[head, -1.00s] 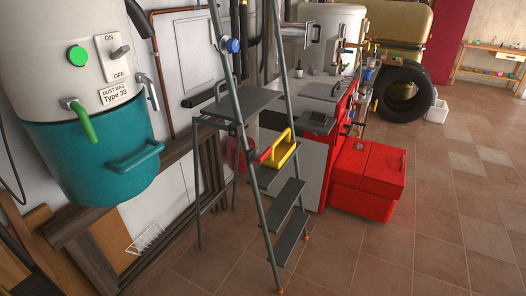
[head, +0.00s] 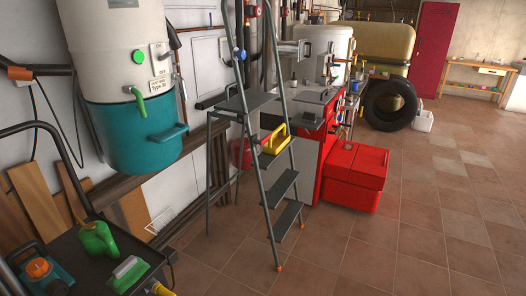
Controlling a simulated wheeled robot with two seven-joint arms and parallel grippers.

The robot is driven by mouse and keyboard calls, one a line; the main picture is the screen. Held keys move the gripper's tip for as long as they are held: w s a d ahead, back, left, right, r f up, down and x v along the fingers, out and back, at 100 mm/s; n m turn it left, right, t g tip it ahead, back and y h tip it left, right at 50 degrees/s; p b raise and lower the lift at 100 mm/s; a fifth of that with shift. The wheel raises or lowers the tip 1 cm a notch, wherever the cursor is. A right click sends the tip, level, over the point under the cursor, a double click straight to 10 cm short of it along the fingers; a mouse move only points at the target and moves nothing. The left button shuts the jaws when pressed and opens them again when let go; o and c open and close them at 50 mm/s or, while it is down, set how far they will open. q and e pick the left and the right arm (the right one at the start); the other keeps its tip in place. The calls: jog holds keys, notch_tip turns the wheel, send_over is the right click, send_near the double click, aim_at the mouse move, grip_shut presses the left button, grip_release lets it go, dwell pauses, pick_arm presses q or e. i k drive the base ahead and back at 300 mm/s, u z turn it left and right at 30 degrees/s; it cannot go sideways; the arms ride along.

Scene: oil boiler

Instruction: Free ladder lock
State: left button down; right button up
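A grey stepladder (head: 284,185) stands open and upright in the middle of the head view, with several dark steps and orange feet. A small red part (head: 254,139) shows on the same rail lower down. I cannot tell which of these is the lock. A yellow toolbox (head: 275,140) shows at a step, partly behind the rail. Neither of my grippers is in view.
A dark cart (head: 78,270) with a green can (head: 97,240) stands at lower left. A teal and white dust tank (head: 132,120) hangs left of the ladder. A red box (head: 353,176) and tyre (head: 390,105) stand to the right. The tiled floor at right is clear.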

aim_at(261, 142)
jog(key=k, duration=0.25)
jog(key=z, duration=0.25)
jog(key=i, duration=2.45)
